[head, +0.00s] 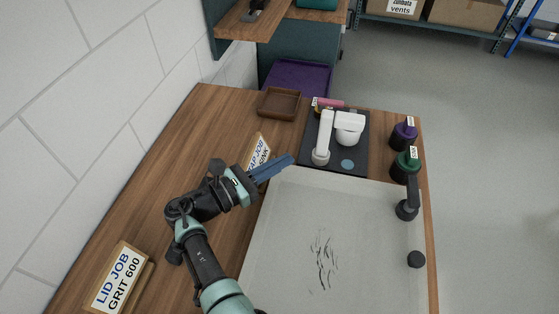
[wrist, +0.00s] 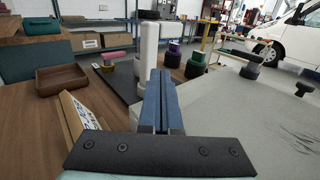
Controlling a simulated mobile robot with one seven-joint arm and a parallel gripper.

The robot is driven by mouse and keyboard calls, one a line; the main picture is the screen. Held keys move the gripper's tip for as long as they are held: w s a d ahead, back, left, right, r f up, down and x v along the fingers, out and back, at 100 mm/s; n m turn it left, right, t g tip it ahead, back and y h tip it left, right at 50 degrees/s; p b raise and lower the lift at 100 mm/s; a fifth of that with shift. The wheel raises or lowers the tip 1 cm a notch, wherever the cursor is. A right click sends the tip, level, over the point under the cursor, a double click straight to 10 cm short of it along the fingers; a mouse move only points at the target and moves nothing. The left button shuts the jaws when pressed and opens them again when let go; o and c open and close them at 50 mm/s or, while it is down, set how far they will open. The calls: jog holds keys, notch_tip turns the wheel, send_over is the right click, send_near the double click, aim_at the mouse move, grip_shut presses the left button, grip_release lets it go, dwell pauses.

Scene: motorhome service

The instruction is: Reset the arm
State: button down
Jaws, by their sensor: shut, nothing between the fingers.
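My arm reaches up from the bottom of the head view.
A dark mat (head: 334,155) holds white tap parts (head: 348,128). A brown tray (head: 279,103) is at the back. Purple (head: 403,135) and green (head: 405,165) lidded pots and a black tap (head: 408,199) stand at right. The lid job sign (head: 118,280) is front left; a tiled wall (head: 90,110) bounds the left.

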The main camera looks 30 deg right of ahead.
jog(key=w+a+r+m+t+y, duration=0.6)
jog(key=w+a+r+m, duration=0.15)
jog(key=w+r, duration=0.2)
jog(key=w+a+r+m+t+y, duration=0.1)
jog(key=a+r+m+t+y, duration=0.15)
jog(key=r, duration=0.55)
jog(key=a+r+m+t+y, duration=0.2)
jog(key=r+m+t, duration=0.15)
jog(key=r, duration=0.35)
jog(key=s+a+r+m+t+y, duration=0.3)
jog(key=s+r+t, duration=0.3)
jog(key=s+r, duration=0.5)
jog(key=s+a+r+m+t+y, duration=0.3)
jog(key=s+r, duration=0.9)
jog(key=r, duration=0.6)
jog(key=a+t+y, duration=0.1)
jog(key=a+t, duration=0.1)
jog(key=t, duration=0.1)
jog(key=shift+a+r+t, duration=0.2)
jog(key=shift+t, duration=0.2)
